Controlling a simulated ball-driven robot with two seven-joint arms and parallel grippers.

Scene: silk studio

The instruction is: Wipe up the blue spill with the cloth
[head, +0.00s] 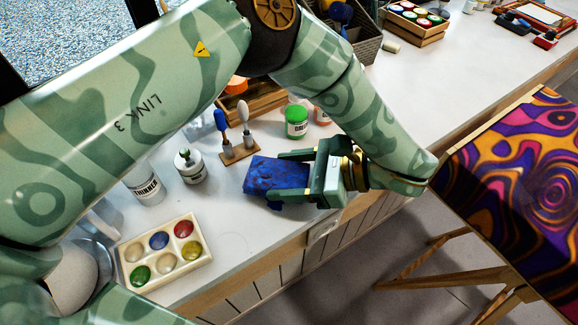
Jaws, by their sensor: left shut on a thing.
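My left gripper (284,175) is over the white worktop near its front edge, its fingers pointing left. It is shut on a blue, mottled cloth (268,174), which lies low at the worktop and sticks out beyond the fingertips. A small bit of blue shows below the lower finger; I cannot tell whether it is cloth or spill. No separate blue spill can be made out; the cloth and gripper hide the surface under them. My right gripper is not in view.
A paint palette (122,252), a thinner jar (146,188), a brush stand (240,155) and a green paint jar (296,122) stand around the cloth. A patterned silk on a frame (520,190) is at the right.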

